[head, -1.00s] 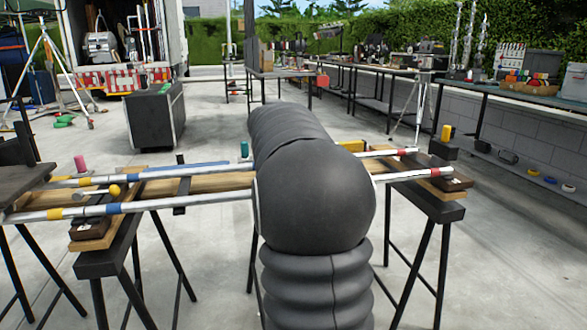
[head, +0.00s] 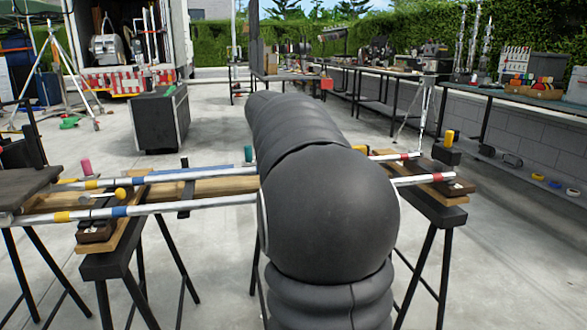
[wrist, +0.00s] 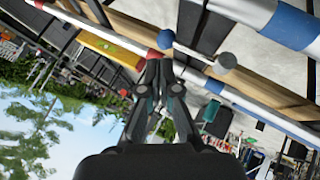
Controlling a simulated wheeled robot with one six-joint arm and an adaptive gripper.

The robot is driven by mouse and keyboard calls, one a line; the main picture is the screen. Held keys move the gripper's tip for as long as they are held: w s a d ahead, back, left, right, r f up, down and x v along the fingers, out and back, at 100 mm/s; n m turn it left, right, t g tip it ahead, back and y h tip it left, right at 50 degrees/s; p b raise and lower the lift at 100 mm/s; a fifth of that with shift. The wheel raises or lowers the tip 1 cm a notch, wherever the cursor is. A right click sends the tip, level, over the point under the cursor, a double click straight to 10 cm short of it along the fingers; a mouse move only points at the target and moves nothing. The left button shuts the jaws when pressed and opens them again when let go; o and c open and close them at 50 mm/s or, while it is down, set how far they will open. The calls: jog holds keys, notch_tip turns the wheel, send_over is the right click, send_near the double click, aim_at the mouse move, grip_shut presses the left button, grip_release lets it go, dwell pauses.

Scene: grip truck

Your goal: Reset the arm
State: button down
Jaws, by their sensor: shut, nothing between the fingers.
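My gripper (wrist: 159,62) shows in the wrist view with its dark fingers together and nothing between them. Beyond its tips are silver pipes with coloured bands, a red band (wrist: 165,38) close to the tips in the picture; I cannot tell whether they touch. In the head view my dark arm fills the middle and hides the gripper. Two silver pipes (head: 200,203) with yellow, blue and red bands lie over a wooden board across black trestles (head: 108,264), partly hidden behind my arm.
A black case (head: 160,118) stands on the floor behind the trestles. Work tables (head: 520,92) with tools line the right side along a low block wall. An open truck (head: 133,45) and a white tripod (head: 57,80) stand at the back left. Open concrete floor lies between.

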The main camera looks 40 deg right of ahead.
jog(key=s+a+r, duration=0.2)
jog(key=s+r, duration=0.1)
jog(key=r, duration=0.3)
jog(key=shift+s+r, duration=0.15)
jog(key=shift+s, duration=0.25)
